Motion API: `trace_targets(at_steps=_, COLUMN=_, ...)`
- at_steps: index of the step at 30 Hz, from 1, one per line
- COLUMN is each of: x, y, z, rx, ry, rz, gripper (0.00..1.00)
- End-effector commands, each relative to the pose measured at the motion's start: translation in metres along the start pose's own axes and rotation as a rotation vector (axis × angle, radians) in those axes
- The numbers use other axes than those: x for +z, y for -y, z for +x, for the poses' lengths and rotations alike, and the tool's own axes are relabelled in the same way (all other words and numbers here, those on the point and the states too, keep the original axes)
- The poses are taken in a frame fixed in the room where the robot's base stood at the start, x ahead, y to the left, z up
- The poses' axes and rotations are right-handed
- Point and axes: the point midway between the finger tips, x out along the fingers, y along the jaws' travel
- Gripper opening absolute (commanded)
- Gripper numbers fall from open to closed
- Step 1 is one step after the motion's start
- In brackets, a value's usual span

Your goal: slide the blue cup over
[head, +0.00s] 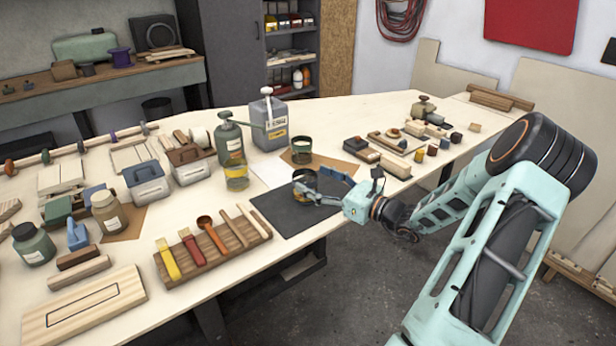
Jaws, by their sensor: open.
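My gripper (318,186) is open over the near-right part of the worktable, its blue-grey fingers reaching left. A small dark cup (304,179) with an amber tint stands at the fingertips, on or at the edge of a dark mat (285,212). The fingers partly hide it, and I cannot tell whether they touch it. No cup here looks clearly blue. A dark green cup (301,148) stands behind on a brown sheet, and an amber jar (237,178) stands to the left.
A wooden rack (213,252) with brushes and spoons lies left of the mat. A pump bottle (229,138) and a grey can (269,122) stand behind. Small blocks (398,166) lie to the right. A white sheet (270,173) is bare behind the mat.

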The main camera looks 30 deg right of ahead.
Motion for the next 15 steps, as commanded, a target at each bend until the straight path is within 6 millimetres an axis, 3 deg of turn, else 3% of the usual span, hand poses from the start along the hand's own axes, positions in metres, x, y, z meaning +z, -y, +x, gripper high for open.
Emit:
trace_targets(at_steps=7, x=0.0, y=0.002, z=-0.036, rx=-0.001, ry=0.0, rz=-0.001, gripper=0.69)
trace_targets(at_steps=15, x=0.0, y=0.001, z=-0.051, rx=0.001, ry=0.0, rz=0.0, gripper=0.69)
